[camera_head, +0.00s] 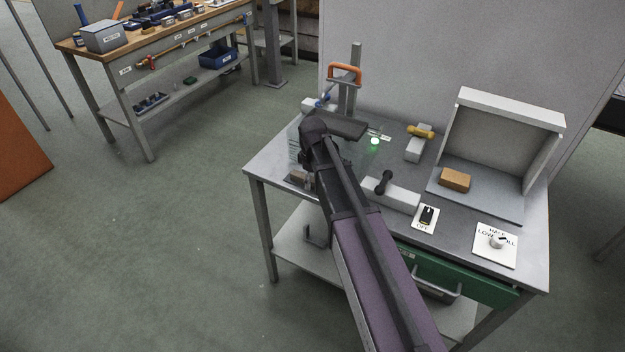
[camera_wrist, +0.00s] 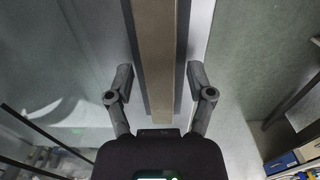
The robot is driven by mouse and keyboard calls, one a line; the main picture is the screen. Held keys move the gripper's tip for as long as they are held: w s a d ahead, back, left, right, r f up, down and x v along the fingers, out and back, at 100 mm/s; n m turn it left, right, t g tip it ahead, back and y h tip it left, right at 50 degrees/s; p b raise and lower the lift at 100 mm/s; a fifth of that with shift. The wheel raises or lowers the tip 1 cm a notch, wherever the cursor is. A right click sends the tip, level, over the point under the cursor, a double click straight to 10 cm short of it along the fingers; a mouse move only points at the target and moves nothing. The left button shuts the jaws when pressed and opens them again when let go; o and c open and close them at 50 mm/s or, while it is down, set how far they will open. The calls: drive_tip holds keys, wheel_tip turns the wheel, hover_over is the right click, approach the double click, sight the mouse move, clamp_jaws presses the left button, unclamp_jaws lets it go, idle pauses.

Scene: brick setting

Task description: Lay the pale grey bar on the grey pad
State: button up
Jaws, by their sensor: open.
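A long straight bar (camera_wrist: 156,50), greyish tan here rather than clearly pale grey, runs up the middle of the wrist view. Dark grey strips along both its sides look like the pad (camera_wrist: 182,50) under it; I cannot tell whether they touch. My gripper (camera_wrist: 161,76) is open, with one finger on each side of the bar and a gap at both sides. In the head view a small brownish piece (camera_head: 297,176) shows on a dark patch near the table's front left corner, partly behind my arm, which also hides my gripper there.
A brown block (camera_head: 455,179) sits by an upright white-edged panel (camera_head: 506,130). A pale block with a black handle (camera_head: 391,194), a switch plate (camera_head: 426,218) and a dial plate (camera_head: 496,243) are right of my arm. A clear panel stands close left. The table's edge (camera_wrist: 205,60) runs close beside the bar.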

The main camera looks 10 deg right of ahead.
sight(313, 179)
drive_tip(key=shift+r, duration=0.2)
wheel_tip(313, 179, up, 12)
drive_tip(key=p, duration=1.2)
drive_tip(key=shift+s, duration=0.1)
idle(0.6)
drive_tip(key=s+d+m, duration=0.3)
drive_tip(key=s+m, duration=0.2)
drive_tip(key=s, duration=0.3)
drive_tip(key=s+d+m, duration=0.4)
drive_tip(key=s+m, duration=0.1)
drive_tip(key=s, duration=0.4)
drive_tip(key=shift+d+m, duration=0.25)
drive_tip(key=shift+m, duration=0.15)
